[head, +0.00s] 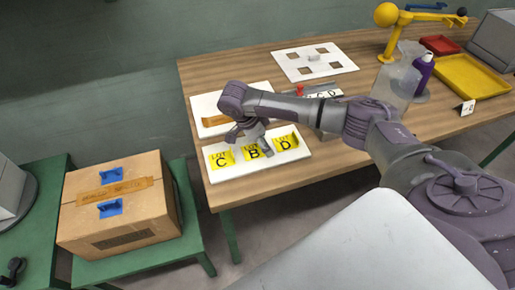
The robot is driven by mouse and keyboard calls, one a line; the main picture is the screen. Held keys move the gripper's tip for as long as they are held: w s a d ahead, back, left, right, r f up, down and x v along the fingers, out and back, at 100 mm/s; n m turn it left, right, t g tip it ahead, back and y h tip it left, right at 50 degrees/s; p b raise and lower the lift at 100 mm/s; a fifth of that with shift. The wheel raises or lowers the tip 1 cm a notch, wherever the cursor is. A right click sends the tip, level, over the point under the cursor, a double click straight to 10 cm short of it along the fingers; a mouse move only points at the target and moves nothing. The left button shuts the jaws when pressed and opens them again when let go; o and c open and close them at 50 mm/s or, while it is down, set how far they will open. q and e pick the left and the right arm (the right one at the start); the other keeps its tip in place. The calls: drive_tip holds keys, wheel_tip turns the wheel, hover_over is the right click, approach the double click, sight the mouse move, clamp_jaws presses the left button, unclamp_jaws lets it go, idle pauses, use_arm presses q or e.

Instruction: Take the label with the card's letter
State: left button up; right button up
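Three yellow labels lie in a row on a white board (211,178): C (222,161), B (250,155) and D (285,144). Each has smaller print above its letter. My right gripper (262,147) points down over the B label, close to its top edge and partly covering it. Whether its fingers are open or touch the label is unclear. A small white card (467,108) stands at the right by the yellow tray; its mark is too small to read. Another white strip with letters (325,94) is partly hidden behind my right arm. My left gripper is out of view.
A white panel (290,66) with dark squares lies at the back. A red-topped item (299,90) stands behind my arm. A yellow lamp (388,15), purple bottle (423,70) and yellow tray (482,92) are at right. A carton (125,225) sits on a green table at left.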

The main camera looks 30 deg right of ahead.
drive_tip(key=c, duration=0.8)
drive_tip(key=shift+c, duration=0.2)
drive_tip(key=shift+r, duration=0.1)
